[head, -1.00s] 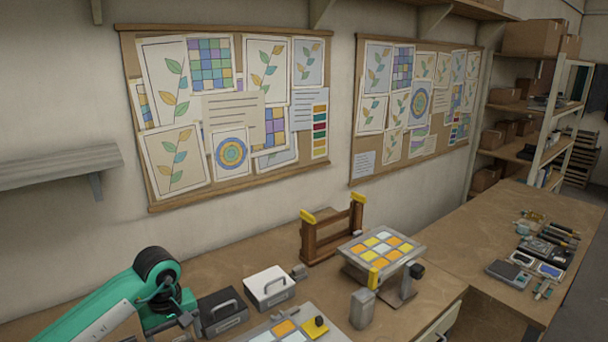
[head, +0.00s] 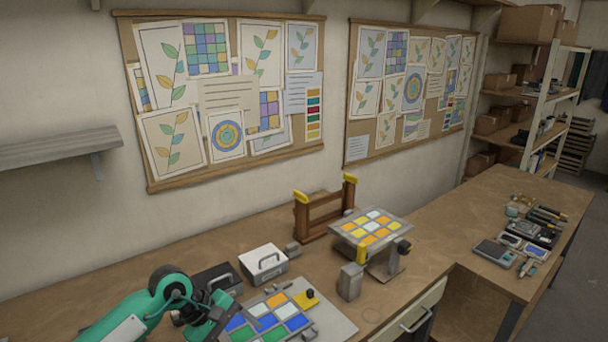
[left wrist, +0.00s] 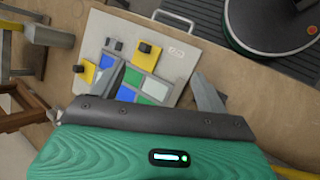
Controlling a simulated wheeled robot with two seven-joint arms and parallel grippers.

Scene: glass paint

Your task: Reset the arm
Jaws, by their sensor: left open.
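My left gripper (head: 218,318) is at the lower left of the head view, over the near left part of a grey board (head: 338,326) with coloured glass tiles (head: 272,312). In the left wrist view the left gripper (left wrist: 160,92) is open, its two fingers apart with nothing held between them. The board (left wrist: 178,62) lies beyond the fingers, with blue, green and white tiles (left wrist: 142,88) showing. My right gripper is not in view.
A white box (head: 263,264) and a dark box (head: 216,280) with handles stand behind the board. A grey block (head: 350,281), a tilted tile panel (head: 371,228) and a wooden rack (head: 325,214) stand to the right. Tools (head: 525,236) lie on the right bench.

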